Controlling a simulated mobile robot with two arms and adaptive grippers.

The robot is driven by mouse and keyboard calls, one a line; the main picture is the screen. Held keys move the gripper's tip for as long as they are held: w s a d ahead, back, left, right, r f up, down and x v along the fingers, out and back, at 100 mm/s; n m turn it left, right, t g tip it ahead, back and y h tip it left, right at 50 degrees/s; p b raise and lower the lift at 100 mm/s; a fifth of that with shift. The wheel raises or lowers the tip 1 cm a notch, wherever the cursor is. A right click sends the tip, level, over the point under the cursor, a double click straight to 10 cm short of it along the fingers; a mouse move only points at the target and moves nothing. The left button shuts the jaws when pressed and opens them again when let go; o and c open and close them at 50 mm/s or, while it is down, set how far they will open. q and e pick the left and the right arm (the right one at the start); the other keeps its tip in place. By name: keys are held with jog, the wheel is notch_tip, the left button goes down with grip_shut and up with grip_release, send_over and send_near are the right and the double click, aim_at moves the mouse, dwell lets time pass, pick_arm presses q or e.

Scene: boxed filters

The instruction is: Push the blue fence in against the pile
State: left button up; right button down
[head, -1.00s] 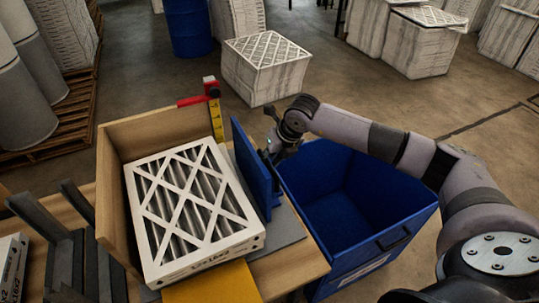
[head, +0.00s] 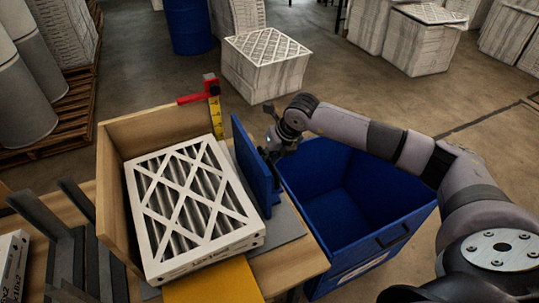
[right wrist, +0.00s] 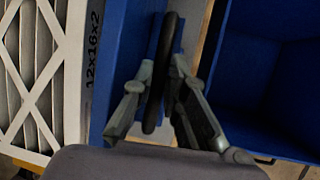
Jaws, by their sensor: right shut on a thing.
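The blue fence (head: 252,165) stands upright along the right side of the filter pile (head: 190,205). The pile's top filter is white-framed with a diagonal lattice. A narrow gap shows between pile and fence at the far end; nearer me, the fence hides it. My right gripper (head: 272,151) is on the fence's outer side. In the right wrist view its fingers (right wrist: 158,105) are shut on the fence's black handle (right wrist: 164,70). The blue fence face (right wrist: 125,50) is beside the filter's printed edge (right wrist: 92,60). My left gripper is not in view.
A wooden box wall (head: 160,130) borders the pile at the back and left. A red clamp with a yellow scale (head: 215,115) stands at the back corner. An open blue bin (head: 345,185) is right of the fence, below my right arm. Dark grey uprights (head: 80,205) stand at left.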

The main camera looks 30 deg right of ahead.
jog(key=a+b, duration=0.2)
jog(key=a, duration=0.6)
jog(key=shift+w+b, duration=0.2)
jog(key=shift+b, duration=0.2)
jog(key=c, duration=2)
grip_release()
jog(key=shift+c, duration=0.2)
jog(key=shift+o, duration=0.7)
jog(key=shift+a+r, duration=0.1)
